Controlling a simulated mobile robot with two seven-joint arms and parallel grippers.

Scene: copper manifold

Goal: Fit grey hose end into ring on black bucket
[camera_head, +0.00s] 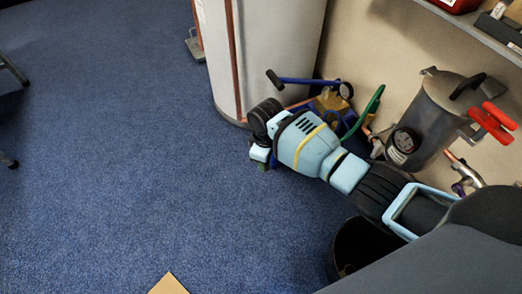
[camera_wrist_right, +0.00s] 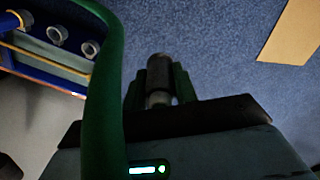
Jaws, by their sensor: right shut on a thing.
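My right gripper (camera_wrist_right: 160,97) is shut on the grey hose end (camera_wrist_right: 159,70), a short dark grey cylinder with a lighter collar between the green fingers in the right wrist view. A green hose (camera_wrist_right: 105,100) arcs close past the camera there, and also shows beside my right arm in the head view (camera_head: 365,113). In the head view the right gripper (camera_head: 263,165) points down over the blue carpet, its fingers mostly hidden by the wrist. The black bucket (camera_head: 345,240) stands at lower right, largely covered by my right arm. Its ring cannot be made out. My left gripper is not in view.
A blue-framed device with a long handle (camera_head: 305,81) stands just behind the right wrist, near a pale rounded cabinet (camera_head: 265,45). A metal tank (camera_head: 430,115) with red handles (camera_head: 492,122) is at right, by copper pipes. The carpet at left (camera_head: 120,170) is clear.

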